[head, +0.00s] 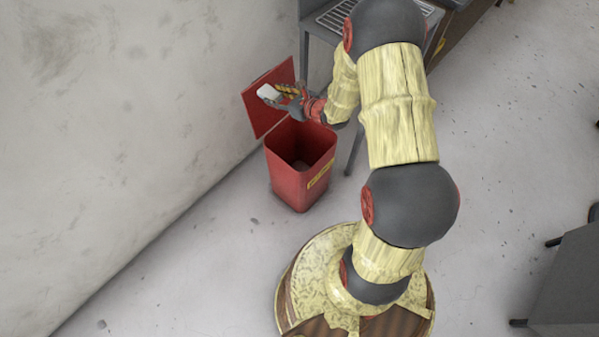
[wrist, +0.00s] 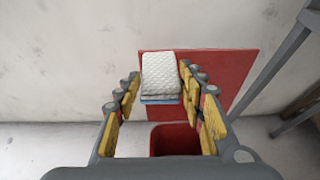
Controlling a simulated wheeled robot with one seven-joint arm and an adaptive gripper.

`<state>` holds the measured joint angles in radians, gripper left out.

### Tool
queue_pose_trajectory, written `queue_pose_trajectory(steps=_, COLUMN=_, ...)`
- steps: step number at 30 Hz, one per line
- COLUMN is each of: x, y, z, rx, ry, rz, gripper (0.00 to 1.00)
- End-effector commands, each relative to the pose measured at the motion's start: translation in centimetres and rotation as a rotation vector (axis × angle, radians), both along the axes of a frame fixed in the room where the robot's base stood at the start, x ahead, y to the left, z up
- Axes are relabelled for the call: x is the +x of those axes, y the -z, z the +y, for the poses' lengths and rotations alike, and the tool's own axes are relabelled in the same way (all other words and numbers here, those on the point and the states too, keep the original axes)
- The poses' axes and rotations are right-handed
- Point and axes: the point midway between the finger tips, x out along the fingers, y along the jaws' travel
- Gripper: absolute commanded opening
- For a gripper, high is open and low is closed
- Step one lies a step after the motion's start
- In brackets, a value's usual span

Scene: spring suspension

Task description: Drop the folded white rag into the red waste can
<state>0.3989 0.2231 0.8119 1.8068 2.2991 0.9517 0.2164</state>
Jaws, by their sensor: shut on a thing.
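The folded white rag (head: 269,92) is held at the tips of my gripper (head: 280,95). In the wrist view the rag (wrist: 160,72) sits between the two fingers of my gripper (wrist: 158,88), with a quilted white top and a blue layer under it. The red waste can (head: 300,172) stands on the floor by the wall, its mouth open upward. Its red lid (head: 262,110) is swung up at the back. My gripper and the rag are above the can, toward the lid side. In the wrist view the can's opening (wrist: 175,139) shows below the rag.
A grey wall (head: 120,110) runs along the left behind the can. A metal table with a grate (head: 335,17) stands behind the can, one leg close to its right side. Dark furniture (head: 565,285) is at the lower right. The floor between is clear.

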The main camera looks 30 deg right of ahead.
Motion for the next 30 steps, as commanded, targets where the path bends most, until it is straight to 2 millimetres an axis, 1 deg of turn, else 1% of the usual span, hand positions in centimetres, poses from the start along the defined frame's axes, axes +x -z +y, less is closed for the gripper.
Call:
queue_pose_trajectory(steps=1, x=0.3, y=2.3, z=-1.4, rx=0.001, ry=0.001, rz=0.006, gripper=0.15)
queue_pose_trajectory(steps=5, x=0.7, y=6.7, z=-4.4, rx=0.003, ry=-0.011, rz=0.007, gripper=0.15)
queue_pose_trajectory(steps=6, x=0.7, y=8.1, z=-5.2, rx=0.005, ry=-0.015, rz=0.007, gripper=0.15)
queue_pose_trajectory(steps=8, x=0.6, y=10.2, z=-6.6, rx=0.007, ry=-0.021, rz=0.006, gripper=0.15)
queue_pose_trajectory(steps=9, x=0.5, y=11.6, z=-7.4, rx=0.009, ry=-0.024, rz=0.006, gripper=0.15)
queue_pose_trajectory(steps=12, x=0.2, y=14.7, z=-9.2, rx=0.013, ry=-0.034, rz=0.003, gripper=0.15)
queue_pose_trajectory(steps=15, x=-0.3, y=17.3, z=-10.6, rx=0.019, ry=-0.042, rz=0.001, gripper=0.15)
queue_pose_trajectory(steps=18, x=-0.7, y=19.0, z=-11.5, rx=0.024, ry=-0.047, rz=-0.001, gripper=0.15)
queue_pose_trajectory(steps=20, x=-0.9, y=19.7, z=-11.9, rx=0.025, ry=-0.049, rz=-0.002, gripper=0.15)
queue_pose_trajectory(steps=24, x=-1.1, y=20.4, z=-12.2, rx=0.026, ry=-0.052, rz=-0.004, gripper=0.15)
queue_pose_trajectory(steps=30, x=-1.1, y=21.7, z=-12.2, rx=0.027, ry=-0.053, rz=-0.003, gripper=0.15)
